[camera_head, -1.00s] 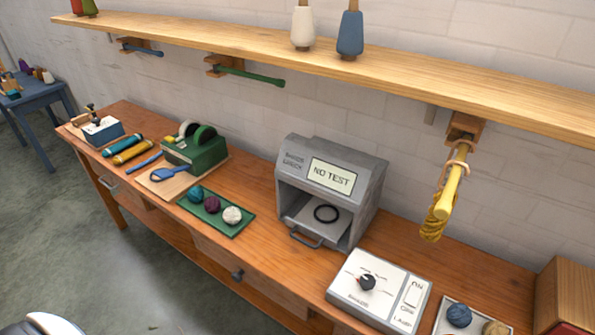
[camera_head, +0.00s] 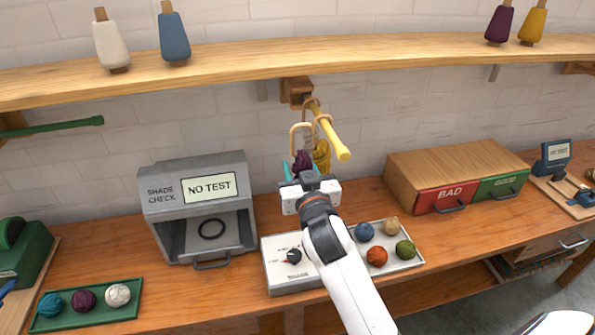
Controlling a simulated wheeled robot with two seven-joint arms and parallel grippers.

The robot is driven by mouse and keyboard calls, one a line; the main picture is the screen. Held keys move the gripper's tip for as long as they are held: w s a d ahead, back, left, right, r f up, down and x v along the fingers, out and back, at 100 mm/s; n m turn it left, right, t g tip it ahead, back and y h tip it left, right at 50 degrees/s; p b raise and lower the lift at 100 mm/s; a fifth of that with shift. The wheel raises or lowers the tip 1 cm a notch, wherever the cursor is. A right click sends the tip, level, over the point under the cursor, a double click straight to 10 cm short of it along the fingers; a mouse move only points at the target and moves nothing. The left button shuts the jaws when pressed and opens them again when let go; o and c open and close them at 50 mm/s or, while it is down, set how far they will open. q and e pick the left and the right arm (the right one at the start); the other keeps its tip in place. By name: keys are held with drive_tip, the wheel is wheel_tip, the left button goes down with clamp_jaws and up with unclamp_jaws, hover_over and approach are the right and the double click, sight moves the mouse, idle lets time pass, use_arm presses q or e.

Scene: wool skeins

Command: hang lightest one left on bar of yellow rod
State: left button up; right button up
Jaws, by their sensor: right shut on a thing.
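The yellow rod (camera_head: 331,137) sticks out from a wooden bracket under the shelf. A yellow skein (camera_head: 322,157) hangs from it by a tan loop (camera_head: 323,117). My right gripper (camera_head: 304,173) is raised just left of and below the rod, seen from behind. It is shut on a dark purple skein (camera_head: 302,160), mostly hidden by the gripper. A tan loop (camera_head: 300,127) stands up above this skein, close to the rod's left side; I cannot tell whether it touches the rod. A small teal patch shows beside the gripper; I cannot tell what it is. My left gripper is out of view.
The shelf (camera_head: 240,64) with cones runs above the rod. On the bench are a grey shade-check box (camera_head: 160,218) reading NO TEST, a white tray (camera_head: 415,262) of yarn balls, a green tray (camera_head: 100,318) and BAD (camera_head: 443,199) and green drawers. A green rod (camera_head: 60,127) is at left.

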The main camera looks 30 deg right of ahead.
sight(324, 165)
drive_tip(key=shift+s+d, duration=0.3)
drive_tip(key=shift+d, duration=0.65)
drive_tip(key=shift+s+d, duration=0.2)
drive_tip(key=shift+d, duration=0.55)
drive_tip(key=shift+s+d, duration=0.15)
drive_tip(key=shift+d, duration=0.6)
drive_tip(key=shift+s+d, duration=0.2)
drive_tip(key=shift+d, duration=0.55)
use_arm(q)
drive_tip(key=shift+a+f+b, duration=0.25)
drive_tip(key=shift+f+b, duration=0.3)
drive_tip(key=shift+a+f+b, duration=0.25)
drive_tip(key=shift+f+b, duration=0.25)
use_arm(e)
drive_tip(key=shift+a+f, duration=0.1)
drive_tip(key=shift+f, duration=1.15)
drive_tip(key=o, duration=1.1)
drive_tip(key=shift+c, duration=0.2)
